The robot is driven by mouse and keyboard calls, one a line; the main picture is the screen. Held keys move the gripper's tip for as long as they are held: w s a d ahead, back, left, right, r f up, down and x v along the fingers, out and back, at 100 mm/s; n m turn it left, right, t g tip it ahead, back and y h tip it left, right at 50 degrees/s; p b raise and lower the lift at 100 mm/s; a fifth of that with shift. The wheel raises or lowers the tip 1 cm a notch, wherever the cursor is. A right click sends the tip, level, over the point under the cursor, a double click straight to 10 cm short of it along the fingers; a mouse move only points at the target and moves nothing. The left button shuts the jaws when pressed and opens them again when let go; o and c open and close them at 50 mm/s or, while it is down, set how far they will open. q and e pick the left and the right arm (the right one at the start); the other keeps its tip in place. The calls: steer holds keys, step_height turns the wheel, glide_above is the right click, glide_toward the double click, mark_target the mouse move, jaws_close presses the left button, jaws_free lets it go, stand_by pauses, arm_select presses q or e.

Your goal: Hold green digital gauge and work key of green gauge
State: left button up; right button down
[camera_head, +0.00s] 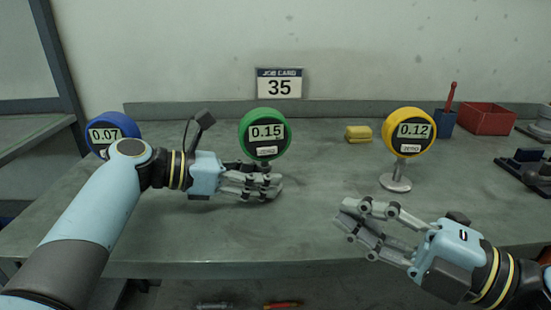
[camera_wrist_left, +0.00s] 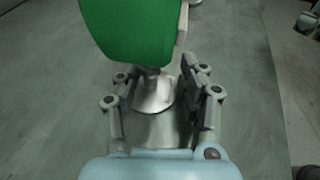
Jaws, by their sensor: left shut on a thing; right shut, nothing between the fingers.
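The green digital gauge (camera_head: 264,133) stands upright on the bench in the head view, reading 0.15, with a white ZERO key (camera_head: 267,152) below its display. My left gripper (camera_head: 268,185) is shut around the gauge's stem, below the dial. In the left wrist view the green gauge's dial body (camera_wrist_left: 135,30) is at the top, and the fingers of my left gripper (camera_wrist_left: 160,98) are either side of its stem above the round metal base. My right gripper (camera_head: 350,218) is shut and empty, at the bench's front, below and left of the yellow gauge and apart from the green one.
A blue gauge (camera_head: 110,130) reading 0.07 stands at left, partly behind my left arm. A yellow gauge (camera_head: 408,135) reads 0.12. A job card (camera_head: 280,84) shows 35. A yellow block (camera_head: 358,133), red bin (camera_head: 487,119) and blue holder (camera_head: 444,124) stand at the back right.

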mark_target(267, 151)
steer(key=shift+w+a+r+n+g+h, duration=0.3)
steer(key=shift+w+a+r+n+g, duration=0.1)
steer(key=shift+w+r+n+g, duration=0.35)
steer(key=shift+w, duration=0.1)
steer(key=shift+a, duration=0.1)
steer(key=x, duration=0.9)
steer(key=w, duration=0.1)
steer(key=w+a, duration=0.1)
steer(key=w, duration=0.1)
steer(key=shift+w, duration=0.25)
arm_select(q)
steer(key=shift+s, duration=0.1)
arm_select(e)
steer(key=shift+w+a, duration=0.15)
steer(key=shift+w, duration=0.4)
